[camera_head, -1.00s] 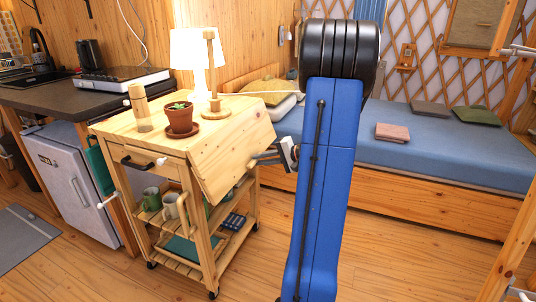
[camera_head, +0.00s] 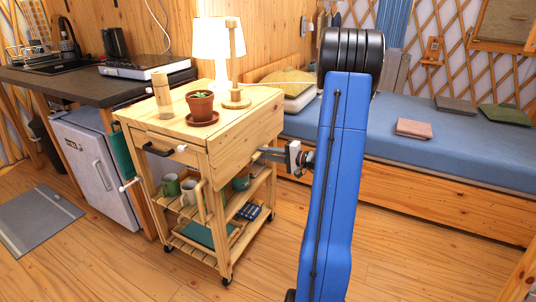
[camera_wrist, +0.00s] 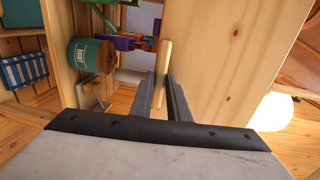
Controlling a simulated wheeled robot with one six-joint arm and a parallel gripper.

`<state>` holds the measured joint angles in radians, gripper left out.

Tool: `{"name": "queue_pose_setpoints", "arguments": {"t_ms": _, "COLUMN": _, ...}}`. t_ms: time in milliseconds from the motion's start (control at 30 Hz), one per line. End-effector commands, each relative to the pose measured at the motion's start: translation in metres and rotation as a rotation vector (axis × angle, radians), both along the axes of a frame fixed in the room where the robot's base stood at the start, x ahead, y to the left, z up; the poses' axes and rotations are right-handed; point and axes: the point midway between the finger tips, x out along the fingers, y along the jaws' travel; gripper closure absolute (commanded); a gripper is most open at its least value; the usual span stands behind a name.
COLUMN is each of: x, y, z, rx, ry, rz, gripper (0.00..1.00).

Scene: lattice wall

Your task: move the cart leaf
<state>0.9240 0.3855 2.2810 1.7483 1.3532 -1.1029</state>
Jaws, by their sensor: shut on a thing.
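The wooden cart (camera_head: 146,133) stands at left centre. Its leaf (camera_head: 245,143) hangs down at the cart's right side, close to upright, below the top's edge. My gripper (camera_head: 264,153) is at the leaf's lower edge. In the wrist view the leaf (camera_wrist: 220,60) fills the right as a broad pale panel. My gripper (camera_wrist: 163,82) is shut on the leaf there, with a narrow wooden edge strip between the fingers. The fingertips are partly hidden in the head view.
A bed (camera_head: 450,150) stands behind right. Floor (camera_head: 400,255) at right is clear.

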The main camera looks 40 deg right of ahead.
Motion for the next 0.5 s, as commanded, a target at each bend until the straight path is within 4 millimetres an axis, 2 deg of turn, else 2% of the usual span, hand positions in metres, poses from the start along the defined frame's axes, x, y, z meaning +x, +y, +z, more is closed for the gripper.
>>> {"name": "queue_pose_setpoints", "arguments": {"t_ms": 33, "x": 0.0007, "y": 0.0032, "z": -0.0063, "rx": 0.002, "ry": 0.013, "rz": 0.004, "gripper": 1.0}}
{"name": "queue_pose_setpoints", "arguments": {"t_ms": 267, "x": 0.0009, "y": 0.0039, "z": -0.0072, "rx": 0.003, "ry": 0.015, "rz": 0.006, "gripper": 1.0}}
{"name": "queue_pose_setpoints", "arguments": {"t_ms": 300, "x": 0.0009, "y": 0.0038, "z": -0.0072, "rx": 0.003, "ry": 0.015, "rz": 0.006, "gripper": 0.75}}
{"name": "queue_pose_setpoints", "arguments": {"t_ms": 333, "x": 0.0009, "y": 0.0038, "z": -0.007, "rx": 0.003, "ry": 0.014, "rz": 0.006, "gripper": 0.68}}
{"name": "queue_pose_setpoints", "arguments": {"t_ms": 500, "x": 0.0013, "y": 0.003, "z": -0.0045, "rx": 0.001, "ry": 0.009, "rz": 0.005, "gripper": 0.67}}
